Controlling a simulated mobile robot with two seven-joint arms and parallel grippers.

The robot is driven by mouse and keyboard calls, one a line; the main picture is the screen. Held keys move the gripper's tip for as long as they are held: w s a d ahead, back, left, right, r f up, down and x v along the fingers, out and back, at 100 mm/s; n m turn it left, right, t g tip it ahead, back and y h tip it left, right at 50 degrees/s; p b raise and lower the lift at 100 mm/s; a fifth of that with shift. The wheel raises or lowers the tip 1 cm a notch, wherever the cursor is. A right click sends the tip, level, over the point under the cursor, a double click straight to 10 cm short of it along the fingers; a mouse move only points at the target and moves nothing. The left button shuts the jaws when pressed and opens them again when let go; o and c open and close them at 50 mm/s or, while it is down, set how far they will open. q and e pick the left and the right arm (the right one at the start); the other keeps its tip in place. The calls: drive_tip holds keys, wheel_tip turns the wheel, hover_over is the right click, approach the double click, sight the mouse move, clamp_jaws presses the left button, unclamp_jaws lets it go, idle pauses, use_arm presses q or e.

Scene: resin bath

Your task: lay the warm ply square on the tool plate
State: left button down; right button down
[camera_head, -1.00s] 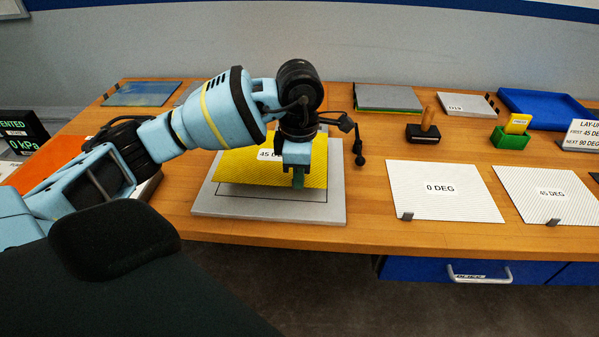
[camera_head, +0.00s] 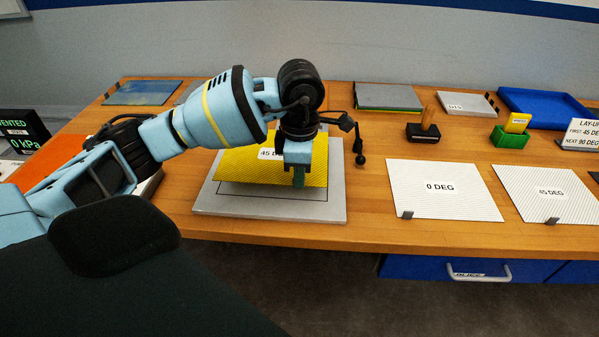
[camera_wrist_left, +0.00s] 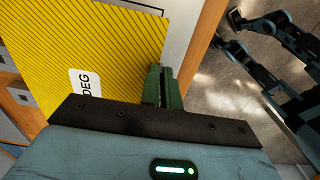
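The warm ply square is a yellow, dark-striped sheet (camera_head: 240,168) with a white 45 DEG label. It lies over the grey tool plate (camera_head: 215,205) and looks slightly raised from it in the head view. My left gripper (camera_head: 298,178) is at the sheet's right part, pointing down. In the left wrist view its green fingers (camera_wrist_left: 162,88) are close together at the edge of the yellow sheet (camera_wrist_left: 85,45), pinching it. The gripper hides part of the sheet and its label. My right gripper is not seen.
To the right lie a white 0 DEG sheet (camera_head: 440,190) and a white 45 DEG sheet (camera_head: 545,194), each with a small clip. Behind them stand a wooden-handled block (camera_head: 423,130), a green holder (camera_head: 510,138) and a blue tray (camera_head: 540,104). Bare table (camera_head: 370,215) lies right of the plate.

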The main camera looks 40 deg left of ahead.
sight(300, 203)
use_arm(q)
drive_tip(key=shift+f, duration=0.1)
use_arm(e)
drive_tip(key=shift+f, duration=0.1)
